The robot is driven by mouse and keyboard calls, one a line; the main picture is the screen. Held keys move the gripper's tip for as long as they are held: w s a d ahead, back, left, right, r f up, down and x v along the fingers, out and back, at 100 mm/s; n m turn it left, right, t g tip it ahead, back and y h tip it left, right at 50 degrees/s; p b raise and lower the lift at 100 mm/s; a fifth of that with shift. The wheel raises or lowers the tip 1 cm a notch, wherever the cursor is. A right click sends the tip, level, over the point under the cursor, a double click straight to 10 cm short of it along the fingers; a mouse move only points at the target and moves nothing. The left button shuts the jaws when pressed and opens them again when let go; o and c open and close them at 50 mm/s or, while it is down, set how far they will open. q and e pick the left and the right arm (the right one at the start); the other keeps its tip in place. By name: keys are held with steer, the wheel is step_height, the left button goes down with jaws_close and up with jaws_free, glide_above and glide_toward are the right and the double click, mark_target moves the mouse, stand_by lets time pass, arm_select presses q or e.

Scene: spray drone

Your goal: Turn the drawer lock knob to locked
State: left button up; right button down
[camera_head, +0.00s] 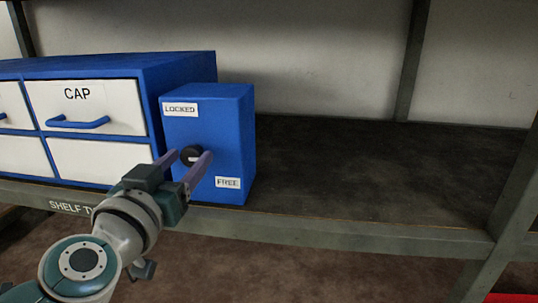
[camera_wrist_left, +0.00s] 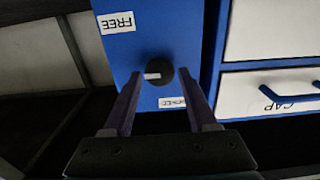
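The black round lock knob (camera_head: 190,155) is on the front of a blue box (camera_head: 232,125). A LOCKED label (camera_head: 180,109) is at the box's upper left and a FREE label (camera_head: 227,183) at its lower right. My left gripper (camera_head: 190,156) is open, its two purple fingers on either side of the knob. In the left wrist view the knob (camera_wrist_left: 158,71) sits between the fingertips, with gaps visible; its white mark points left in that turned-over picture. There FREE (camera_wrist_left: 115,22) is upper left and LOCKED (camera_wrist_left: 172,102), partly hidden by a finger, is below. My right gripper is not in view.
A blue drawer cabinet (camera_head: 180,68) with white fronts stands just left of the box; one drawer (camera_head: 100,99) is labelled CAP and has a blue handle. The dark shelf (camera_head: 370,170) to the right is empty. Its front edge (camera_head: 340,232) runs below, with a post at right.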

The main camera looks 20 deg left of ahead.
arm_select(q)
jaws_close()
stand_by(0.5)
steer(key=n, duration=0.4)
steer(key=shift+p, duration=0.4)
steer(key=n, duration=0.4)
steer(key=shift+a+n, duration=0.1)
steer(key=shift+n, duration=0.2)
steer(key=n, duration=0.4)
steer(key=shift+f, duration=0.15)
steer(key=n, duration=0.5)
steer(key=shift+n+b, duration=0.3)
steer(key=shift+o, duration=1.6)
jaws_free()
